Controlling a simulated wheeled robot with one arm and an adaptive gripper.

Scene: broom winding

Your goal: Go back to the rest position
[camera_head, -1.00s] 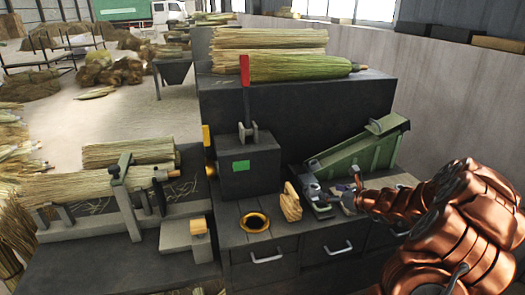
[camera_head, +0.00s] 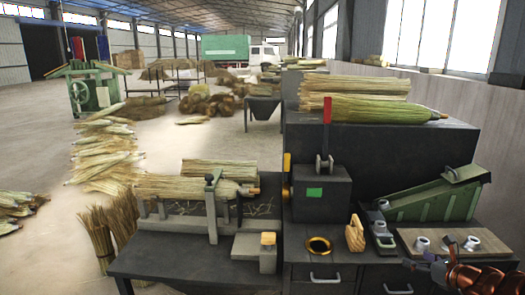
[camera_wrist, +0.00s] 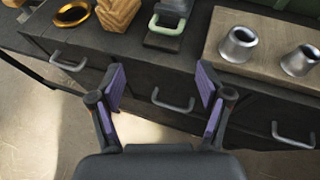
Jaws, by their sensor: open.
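My gripper (camera_wrist: 160,90) is open and empty in the wrist view, its two purple-padded fingers spread wide. It is in front of the dark drawer cabinet, with a drawer handle (camera_wrist: 173,103) showing between the fingers. In the head view my copper-coloured arm is at the bottom right corner, and the gripper (camera_head: 425,262) is small and partly cut up by the arm there. Nothing is between the fingers.
The workbench carries a brass ring (camera_head: 318,246), a wooden block (camera_head: 355,234), a green sloped machine (camera_head: 435,203) and a board (camera_head: 480,243) with metal cups. Broom bundles lie on a stand (camera_head: 185,187) at left. Open floor (camera_head: 40,170) lies further left.

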